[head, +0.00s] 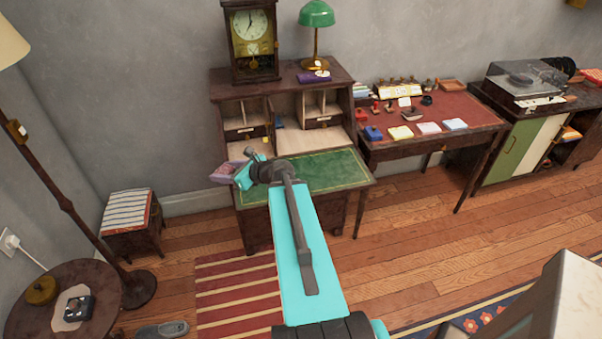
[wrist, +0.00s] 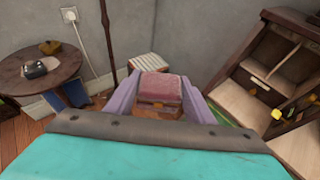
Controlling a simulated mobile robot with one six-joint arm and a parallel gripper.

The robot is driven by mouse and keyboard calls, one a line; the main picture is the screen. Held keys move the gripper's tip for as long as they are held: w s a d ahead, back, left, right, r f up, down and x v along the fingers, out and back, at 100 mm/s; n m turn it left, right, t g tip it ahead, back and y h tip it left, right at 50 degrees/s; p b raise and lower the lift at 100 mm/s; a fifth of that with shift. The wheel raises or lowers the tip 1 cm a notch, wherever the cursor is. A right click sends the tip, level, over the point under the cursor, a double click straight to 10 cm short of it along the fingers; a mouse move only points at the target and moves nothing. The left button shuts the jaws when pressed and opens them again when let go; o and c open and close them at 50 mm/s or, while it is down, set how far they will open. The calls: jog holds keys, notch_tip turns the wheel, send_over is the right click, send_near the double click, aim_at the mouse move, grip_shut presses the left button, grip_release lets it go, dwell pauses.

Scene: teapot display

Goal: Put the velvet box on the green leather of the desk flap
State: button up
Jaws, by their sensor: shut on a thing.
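My gripper (wrist: 160,100) is shut on a dusky pink-red velvet box (wrist: 160,86), which sits between its two lilac fingers in the wrist view. In the head view my gripper (head: 225,173) is at the left edge of the writing desk, beside the left end of the open flap. The green leather (head: 325,170) of the flap lies flat and looks bare where it shows. My arm hides part of it. A sliver of the green shows right of the fingers in the wrist view.
The desk's pigeonholes (head: 240,128) stand open behind the flap. A clock (head: 250,40) and a green lamp (head: 317,15) stand on top. A red-topped table (head: 450,112) with stamps and pads adjoins on the right. A striped stool (head: 128,212) stands at the left.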

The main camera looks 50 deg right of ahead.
aim_at(329, 170)
jog(key=s+d+f+m+g+h+p, duration=0.1)
jog(key=s+d+f+m+h, duration=0.2)
jog(key=s+d, duration=0.4)
jog(key=s+d+f+m+h+p, duration=0.1)
jog(key=s+d+f+m+h, duration=0.2)
jog(key=s+d, duration=0.5)
jog(key=s+d+f+m+g+h+p, duration=0.1)
jog(key=s+d+f+m+h, duration=0.2)
jog(key=s+d, duration=0.5)
jog(key=shift+s+d+f+m+g+h, duration=0.15)
jog(key=shift+d+f+m+g+h, duration=0.25)
jog(key=shift+d+h, duration=0.7)
jog(key=shift+d+f+b, duration=0.2)
jog(key=shift+d+b, duration=0.05)
jog(key=shift+b, duration=0.05)
